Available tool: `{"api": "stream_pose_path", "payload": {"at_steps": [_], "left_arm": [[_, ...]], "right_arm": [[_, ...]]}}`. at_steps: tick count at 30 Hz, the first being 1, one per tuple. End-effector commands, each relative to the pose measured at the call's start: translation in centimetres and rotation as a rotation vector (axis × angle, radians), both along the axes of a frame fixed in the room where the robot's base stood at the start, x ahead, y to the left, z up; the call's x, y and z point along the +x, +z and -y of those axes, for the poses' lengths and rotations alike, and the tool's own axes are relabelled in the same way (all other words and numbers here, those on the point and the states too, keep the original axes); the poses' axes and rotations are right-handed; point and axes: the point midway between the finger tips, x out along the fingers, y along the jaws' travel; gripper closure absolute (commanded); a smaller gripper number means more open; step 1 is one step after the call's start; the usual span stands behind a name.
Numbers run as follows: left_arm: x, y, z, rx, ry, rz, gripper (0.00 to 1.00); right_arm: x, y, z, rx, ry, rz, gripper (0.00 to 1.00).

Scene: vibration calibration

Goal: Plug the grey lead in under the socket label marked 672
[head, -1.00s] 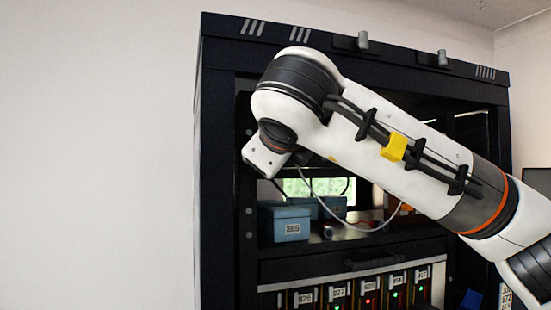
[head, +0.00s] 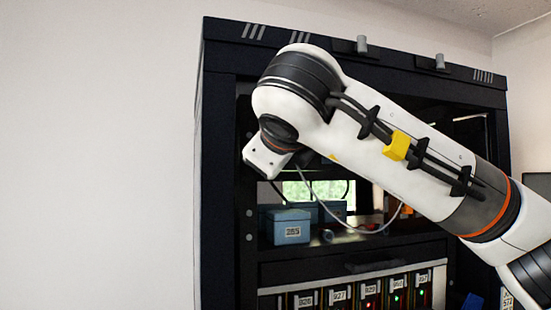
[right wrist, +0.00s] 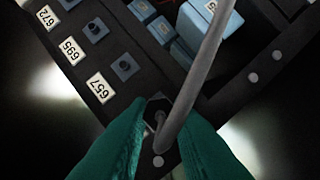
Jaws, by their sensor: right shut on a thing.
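In the right wrist view, my right gripper (right wrist: 157,118) has green fingers shut on the grey lead (right wrist: 196,82). The lead's dark plug end shows between the fingertips, and its cable arches up past the top edge. A dark panel lies beyond, upper left of the fingers. The 672 label (right wrist: 48,17) is at its top left, with a socket (right wrist: 68,4) beside it cut by the frame edge. The plug is apart from that socket, nearer the 657 label (right wrist: 100,87). The head view shows the lead looping below my right arm. My left gripper is out of view.
The 695 label (right wrist: 73,51) has its own socket (right wrist: 96,30), and 657 has one (right wrist: 125,67). Blue boxes (right wrist: 205,30) stand near the panel. In the head view, a black rack (head: 222,160) surrounds the workspace; a blue box (head: 286,228) sits on its shelf above lit modules.

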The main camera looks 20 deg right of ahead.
Motion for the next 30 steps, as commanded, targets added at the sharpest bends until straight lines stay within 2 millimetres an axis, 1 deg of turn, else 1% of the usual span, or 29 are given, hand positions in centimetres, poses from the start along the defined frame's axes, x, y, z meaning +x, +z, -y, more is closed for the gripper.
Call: {"api": "stream_pose_path", "payload": {"at_steps": [5, 21, 30], "left_arm": [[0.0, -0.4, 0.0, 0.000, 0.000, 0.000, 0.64], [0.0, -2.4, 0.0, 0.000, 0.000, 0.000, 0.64], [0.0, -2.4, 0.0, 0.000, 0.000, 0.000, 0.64]], "right_arm": [[-0.3, -0.1, 0.0, 0.002, -0.001, 0.001, 1.00], [-3.4, -0.1, 0.1, 0.001, 0.000, 0.003, 1.00], [-3.5, 0.1, 0.2, 0.002, 0.000, 0.002, 1.00]]}}
